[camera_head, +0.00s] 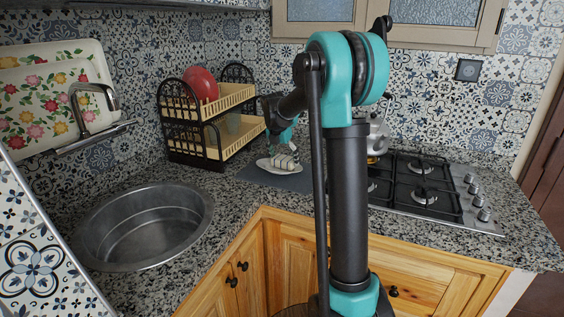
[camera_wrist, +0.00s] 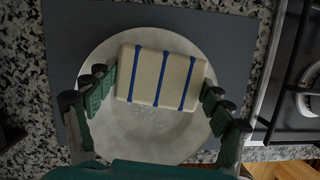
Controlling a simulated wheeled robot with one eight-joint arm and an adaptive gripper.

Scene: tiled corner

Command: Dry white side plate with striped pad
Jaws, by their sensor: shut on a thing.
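The striped pad (camera_wrist: 160,77) is a cream block with blue bands. My gripper (camera_wrist: 158,88) is shut on it, with one finger at each end of the pad. The white side plate (camera_wrist: 150,135) lies under the pad on a dark grey mat (camera_wrist: 215,35). Small droplet-like specks show on the plate below the pad. I cannot tell whether the pad touches the plate. In the head view, the pad (camera_head: 284,161) is over the plate (camera_head: 268,164), partly hidden by my arm.
A dish rack (camera_head: 213,150) with a red item stands left of the mat. A round sink (camera_head: 145,225) is at the front left. A gas hob (camera_head: 415,185) with a kettle (camera_head: 376,140) is to the right. Granite counter surrounds the mat.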

